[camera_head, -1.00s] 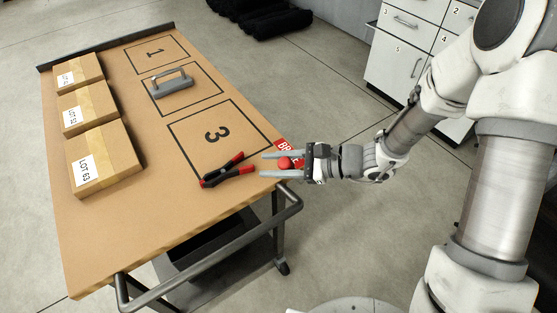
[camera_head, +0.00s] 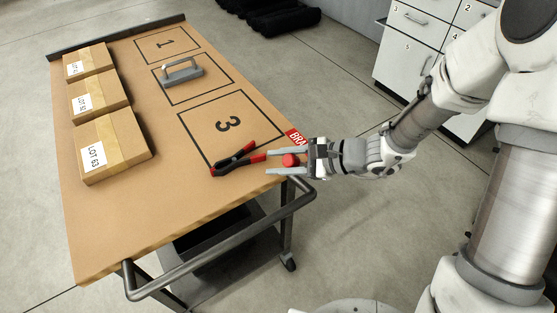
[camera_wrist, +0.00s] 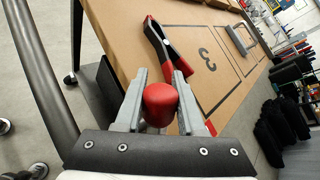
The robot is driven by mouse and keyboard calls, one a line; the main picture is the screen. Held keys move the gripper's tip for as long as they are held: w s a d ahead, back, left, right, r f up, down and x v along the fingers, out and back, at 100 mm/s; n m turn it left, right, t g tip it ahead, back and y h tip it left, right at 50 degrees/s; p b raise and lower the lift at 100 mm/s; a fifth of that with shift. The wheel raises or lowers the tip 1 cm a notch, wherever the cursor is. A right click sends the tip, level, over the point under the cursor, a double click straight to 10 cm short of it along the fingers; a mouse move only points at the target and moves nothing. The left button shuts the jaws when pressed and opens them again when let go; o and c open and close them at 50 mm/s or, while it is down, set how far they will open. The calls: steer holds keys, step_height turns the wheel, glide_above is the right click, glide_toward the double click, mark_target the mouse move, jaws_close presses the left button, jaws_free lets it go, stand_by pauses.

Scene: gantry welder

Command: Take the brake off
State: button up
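The brake's red knob (camera_head: 291,160) is at the near right corner of the cart, by a red label (camera_head: 296,137) whose visible letters read "BRA". My gripper (camera_head: 270,163) reaches in from the right, with one finger on each side of the knob. In the wrist view the red knob (camera_wrist: 160,104) fills the space between the two grey fingers (camera_wrist: 158,98), which look to be against its sides. The knob's stem and base are hidden.
A red-and-black clamp (camera_head: 240,157) lies close to my fingertips on the cart top (camera_head: 180,210). A grey handled block (camera_head: 182,74) sits in a marked area. Boxes (camera_head: 120,145) line the left side. A dark push rail (camera_head: 220,245) runs along the near edge.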

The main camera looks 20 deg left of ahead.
steer(key=o, duration=0.4)
steer(key=p+v, duration=0.2)
steer(key=v, duration=1.5)
steer(key=shift+s+d+r, duration=0.1)
steer(key=shift+d, duration=0.15)
steer(key=s+d+r+n+t+h+p, duration=0.1)
steer(key=s+d+r+n+h, duration=0.2)
steer(key=r+n+h, duration=0.1)
steer(key=s+d+r+n+t+h+p, duration=0.1)
steer(key=s+d+r+n+t+h, duration=0.1)
steer(key=s+d+r+n+h, duration=0.2)
steer(key=s+d+r+n+t+h+p, duration=0.2)
steer(key=s+d+r+n+h, duration=0.2)
steer(key=r, duration=0.3)
steer(key=shift+d+r+h, duration=0.1)
steer(key=shift+r+h, duration=0.2)
steer(key=shift+r, duration=0.1)
